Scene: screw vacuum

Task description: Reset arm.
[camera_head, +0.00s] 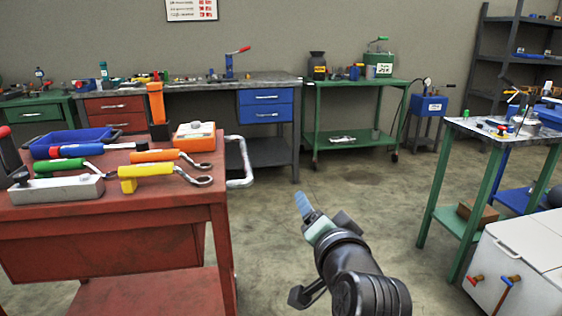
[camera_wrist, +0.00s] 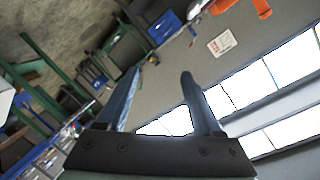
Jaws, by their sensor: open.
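My gripper (camera_head: 305,207) is in the lower middle of the head view, above the open floor between the red cart and the green table on the right. Its blue-grey fingers point up and away from me. In the wrist view my gripper (camera_wrist: 158,85) shows two fingers standing apart with nothing between them. The wrist view is strongly tilted and takes in the wall, a poster and bright ceiling panels. My dark arm comes in from the bottom edge of the head view. My gripper touches nothing that I can see.
A red cart (camera_head: 150,225) with several hand tools stands at left. A green-legged table (camera_head: 480,135) and a white chest (camera_head: 530,255) stand at right. A workbench (camera_head: 190,86) and a green cart (camera_head: 350,130) line the back wall. The concrete floor (camera_head: 380,200) between is clear.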

